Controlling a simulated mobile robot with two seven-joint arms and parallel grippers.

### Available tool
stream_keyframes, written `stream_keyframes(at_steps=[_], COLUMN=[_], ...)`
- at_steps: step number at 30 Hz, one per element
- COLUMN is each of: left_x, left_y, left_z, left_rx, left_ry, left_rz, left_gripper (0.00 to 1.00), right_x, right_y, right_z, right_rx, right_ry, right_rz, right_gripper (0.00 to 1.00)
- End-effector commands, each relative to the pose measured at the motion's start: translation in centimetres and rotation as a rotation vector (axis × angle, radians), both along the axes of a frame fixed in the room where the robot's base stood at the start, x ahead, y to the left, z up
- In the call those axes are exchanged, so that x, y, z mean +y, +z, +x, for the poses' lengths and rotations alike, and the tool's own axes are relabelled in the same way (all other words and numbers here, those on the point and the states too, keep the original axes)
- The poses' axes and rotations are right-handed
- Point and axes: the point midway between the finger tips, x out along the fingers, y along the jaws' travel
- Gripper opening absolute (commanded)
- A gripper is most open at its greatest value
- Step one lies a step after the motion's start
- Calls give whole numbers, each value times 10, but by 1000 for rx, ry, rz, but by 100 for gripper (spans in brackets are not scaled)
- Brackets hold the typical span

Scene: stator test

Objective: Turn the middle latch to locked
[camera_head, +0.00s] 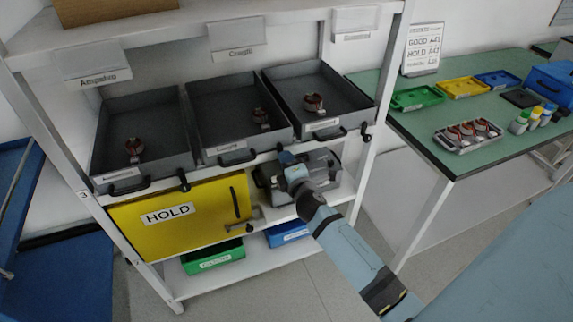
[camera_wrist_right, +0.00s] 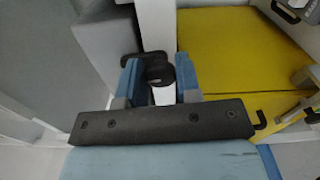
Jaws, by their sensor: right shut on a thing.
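The middle latch is a small black knob (camera_wrist_right: 157,72) in the right wrist view, between the two blue fingers of my right gripper (camera_wrist_right: 157,84). In the head view my right gripper (camera_head: 287,160) is at the lower right corner of the middle drawer (camera_head: 235,108) and hides the latch. The gripper is shut on the latch. How far the latch is turned cannot be told. The left latch (camera_head: 184,182) and the right latch (camera_head: 365,132) show as black knobs by their drawers. My left gripper is not in view.
A yellow door marked HOLD (camera_head: 180,222) is below the drawers, with a grey metal box (camera_head: 325,172) to its right. Green (camera_head: 214,258) and blue (camera_head: 285,236) bins sit on the lower shelf. A green table (camera_head: 420,130) with trays and bottles stands at the right.

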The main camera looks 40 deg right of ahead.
Motion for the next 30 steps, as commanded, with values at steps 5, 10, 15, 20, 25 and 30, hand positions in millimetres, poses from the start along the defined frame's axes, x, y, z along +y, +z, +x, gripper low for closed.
stream_keyframes(at_steps=[5,10,15,20,25,30], left_x=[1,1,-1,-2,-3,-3], left_y=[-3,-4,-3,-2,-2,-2], left_z=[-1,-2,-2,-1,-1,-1], left_rx=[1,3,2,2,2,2], left_ry=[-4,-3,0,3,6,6], left_rz=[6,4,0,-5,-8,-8], left_gripper=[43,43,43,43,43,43], right_x=[0,0,0,0,0,0], right_y=[-1,-1,-1,-1,-1,-1], right_z=[0,0,0,0,0,0], right_rx=[-16,-24,-27,-27,-27,-27], right_ry=[-1,-1,0,0,0,0], right_rz=[70,105,117,117,116,116], right_gripper=[8,8,8,8,36,56])
